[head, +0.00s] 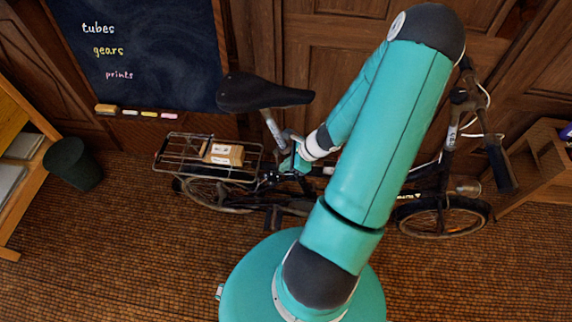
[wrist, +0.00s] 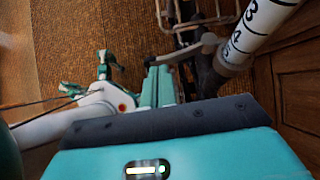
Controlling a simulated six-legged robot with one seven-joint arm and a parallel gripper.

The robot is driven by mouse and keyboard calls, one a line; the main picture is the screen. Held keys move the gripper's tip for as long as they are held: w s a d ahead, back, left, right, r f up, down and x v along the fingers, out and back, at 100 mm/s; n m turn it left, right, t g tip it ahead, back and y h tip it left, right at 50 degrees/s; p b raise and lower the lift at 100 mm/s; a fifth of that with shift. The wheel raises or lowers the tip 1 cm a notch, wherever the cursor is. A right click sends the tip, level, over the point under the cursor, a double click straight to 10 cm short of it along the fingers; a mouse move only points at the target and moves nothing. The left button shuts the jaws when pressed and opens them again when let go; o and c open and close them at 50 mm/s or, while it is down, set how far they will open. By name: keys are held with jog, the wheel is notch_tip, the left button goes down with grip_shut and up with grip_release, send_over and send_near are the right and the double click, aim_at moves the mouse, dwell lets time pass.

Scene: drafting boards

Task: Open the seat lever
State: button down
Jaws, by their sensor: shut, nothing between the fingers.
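The bicycle's seat post (head: 273,130) rises to a black saddle (head: 262,93). In the wrist view the post (wrist: 262,28) is pale with dark numbers. A grey seat lever (wrist: 190,51) reaches from the dark clamp at the post's base toward my fingertips. In the head view I cannot make out the lever beside my gripper (head: 296,160). In the wrist view my gripper (wrist: 159,86) is shut and empty, its teal fingers together at the lever's free end. I cannot tell whether they touch it.
A rear rack (head: 190,163) carries a cardboard box (head: 223,154). The handlebar (head: 492,145) is at the right. Wood panelling (head: 330,60) and a chalkboard (head: 140,50) stand close behind. A dark bin (head: 73,163) is at the left. Floor (head: 130,265) is clear at front left.

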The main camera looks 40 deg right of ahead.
jog(key=shift+w+a, duration=0.1)
jog(key=shift+w+a+f, duration=0.15)
jog(key=shift+a, duration=0.3)
jog(key=shift+w+a+f, duration=0.1)
jog(key=shift+w+a, duration=0.05)
jog(key=shift+a, duration=0.3)
jog(key=shift+d, duration=0.1)
